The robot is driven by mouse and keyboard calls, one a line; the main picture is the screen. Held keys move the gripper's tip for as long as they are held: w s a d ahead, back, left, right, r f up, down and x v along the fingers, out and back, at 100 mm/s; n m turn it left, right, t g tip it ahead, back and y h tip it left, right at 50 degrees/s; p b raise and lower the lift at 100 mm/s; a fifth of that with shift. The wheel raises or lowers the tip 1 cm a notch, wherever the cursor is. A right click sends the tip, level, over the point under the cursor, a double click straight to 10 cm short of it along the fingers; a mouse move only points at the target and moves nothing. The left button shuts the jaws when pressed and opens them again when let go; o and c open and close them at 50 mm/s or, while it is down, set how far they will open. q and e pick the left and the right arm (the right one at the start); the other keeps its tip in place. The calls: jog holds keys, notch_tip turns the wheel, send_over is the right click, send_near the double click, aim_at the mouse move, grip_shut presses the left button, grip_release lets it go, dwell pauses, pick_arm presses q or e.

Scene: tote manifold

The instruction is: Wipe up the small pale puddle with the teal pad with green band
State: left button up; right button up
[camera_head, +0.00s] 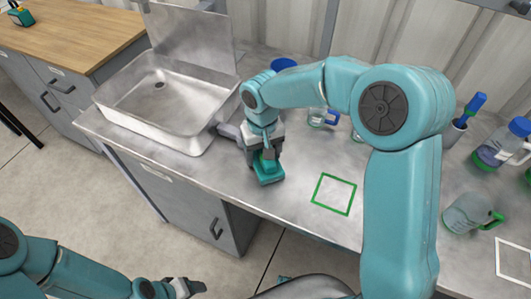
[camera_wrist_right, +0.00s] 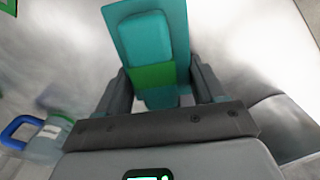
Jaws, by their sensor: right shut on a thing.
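The teal pad with green band (camera_head: 268,174) is at the metal bench's front part, right of the sink. My right gripper (camera_head: 264,154) points down over it and is shut on its raised grip. The pad's teal block and green band (camera_wrist_right: 153,76) show between the fingers in the right wrist view. The pad looks on or very close to the bench top; I cannot tell whether it touches. I cannot make out the pale puddle; glare, the pad or my arm may hide it. My left gripper (camera_head: 184,288) is low at the bottom left, off the bench, apparently empty; its jaw opening is unclear.
A steel sink (camera_head: 150,125) stands left of the pad. A green square outline (camera_head: 320,203) marks the bench to the right. A clear jug with green handle (camera_head: 468,214) and blue-topped bottles (camera_head: 495,150) stand further right. The bench's front edge is close to the pad.

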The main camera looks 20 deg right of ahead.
aim_at(297, 172)
jog(key=shift+s+d+b, duration=0.35)
jog(key=shift+s+d, duration=0.3)
jog(key=shift+d, duration=0.35)
jog(key=shift+s+r, duration=0.15)
jog(key=shift+s, duration=0.2)
jog(key=shift+s+d, duration=0.2)
jog(key=shift+d, duration=0.15)
jog(key=shift+s+d+f+b, duration=0.25)
jog(key=shift+s+d+b, duration=0.3)
jog(key=shift+s, duration=0.15)
jog(key=shift+s+d, duration=0.25)
jog(key=shift+s, duration=0.15)
jog(key=shift+s+d, duration=0.45)
jog(key=shift+s, duration=0.05)
jog(key=shift+s+d+b, duration=0.4)
jog(key=shift+s+d, duration=0.25)
jog(key=shift+s, duration=0.1)
jog(key=shift+r, duration=0.1)
